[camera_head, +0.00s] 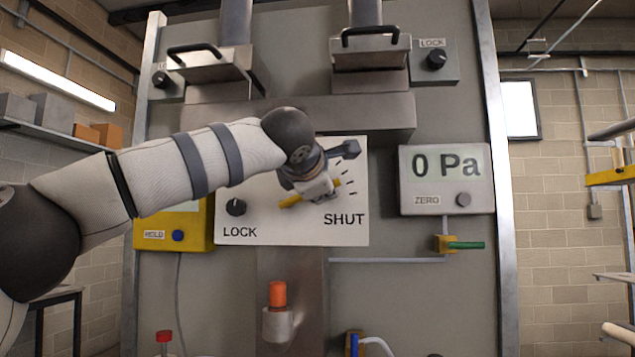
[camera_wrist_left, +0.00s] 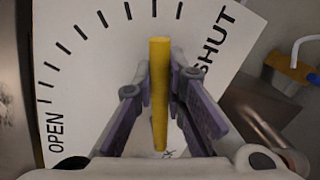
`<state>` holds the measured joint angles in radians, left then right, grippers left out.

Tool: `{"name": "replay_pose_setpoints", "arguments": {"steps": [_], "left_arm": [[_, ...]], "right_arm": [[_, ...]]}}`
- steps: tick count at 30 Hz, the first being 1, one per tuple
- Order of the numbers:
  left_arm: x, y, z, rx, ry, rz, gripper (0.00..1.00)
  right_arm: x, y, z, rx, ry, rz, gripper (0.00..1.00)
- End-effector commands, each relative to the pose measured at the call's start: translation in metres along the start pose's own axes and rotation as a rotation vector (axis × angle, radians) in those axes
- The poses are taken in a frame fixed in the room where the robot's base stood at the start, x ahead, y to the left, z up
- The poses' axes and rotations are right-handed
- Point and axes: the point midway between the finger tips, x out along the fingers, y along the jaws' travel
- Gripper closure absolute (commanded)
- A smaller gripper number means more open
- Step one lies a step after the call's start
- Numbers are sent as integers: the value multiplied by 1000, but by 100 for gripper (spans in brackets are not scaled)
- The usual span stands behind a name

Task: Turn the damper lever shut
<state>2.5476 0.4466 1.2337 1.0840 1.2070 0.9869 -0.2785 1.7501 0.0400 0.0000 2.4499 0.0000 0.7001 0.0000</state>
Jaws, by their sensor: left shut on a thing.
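The damper lever (camera_wrist_left: 159,90) is a yellow bar on a white dial plate (camera_head: 290,230) with black tick marks. In the left wrist view it stands upright in the picture and points at the scale between the words OPEN and SHUT, nearer SHUT. My left gripper (camera_head: 318,190) is at the plate, its fingers shut on the lever from both sides; the fingers also show in the left wrist view (camera_wrist_left: 160,95). In the head view my left arm hides OPEN and part of the lever. My right gripper is not in view.
A black LOCK knob (camera_head: 236,207) is at the plate's lower left. A gauge reading 0 Pa (camera_head: 446,180) is to the right, above a green-handled valve (camera_head: 465,245). Two black handles (camera_head: 370,32) jut out above. An orange-capped fitting (camera_head: 278,295) is below.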

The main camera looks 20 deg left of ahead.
Motion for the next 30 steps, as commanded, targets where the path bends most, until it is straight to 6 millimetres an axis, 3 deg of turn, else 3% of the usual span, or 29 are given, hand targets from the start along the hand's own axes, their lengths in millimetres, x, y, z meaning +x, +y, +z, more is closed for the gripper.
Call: {"name": "replay_pose_setpoints", "arguments": {"steps": [10,25,26,28,30], "left_arm": [[2,-8,-1,109,23,2,100],[2,-9,-1,124,26,1,100],[2,-9,-1,124,26,1,84],[2,-9,-1,123,26,1,68],[2,-9,-1,123,25,1,67]], "right_arm": [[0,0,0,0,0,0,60],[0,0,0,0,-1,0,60],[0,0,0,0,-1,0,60],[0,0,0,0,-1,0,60],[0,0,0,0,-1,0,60]]}}
